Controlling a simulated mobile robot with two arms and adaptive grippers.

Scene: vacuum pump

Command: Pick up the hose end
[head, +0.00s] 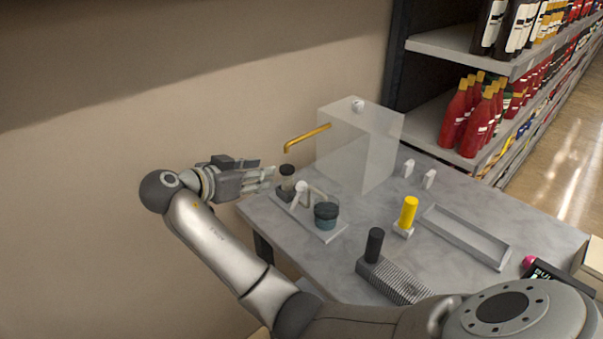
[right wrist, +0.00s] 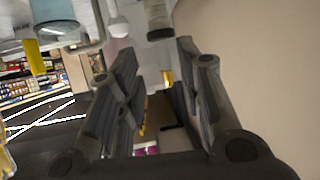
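My right gripper (head: 271,177) reaches in from the left of the table. In the right wrist view its fingers (right wrist: 157,60) stand apart with nothing gripped between them. A bent yellow tube (head: 307,137) sticks out of a translucent box (head: 357,150), its free end turned down, up and right of the gripper. I cannot tell which piece is the hose end. My left gripper is not visible.
A small tray (head: 322,232) holds a dark teal jar (head: 326,216). A yellow cylinder (head: 408,212), a black cylinder (head: 374,244), a ribbed block (head: 398,286) and an empty long tray (head: 462,238) stand on the grey table (head: 345,262). Shelves (head: 430,107) with bottles are behind.

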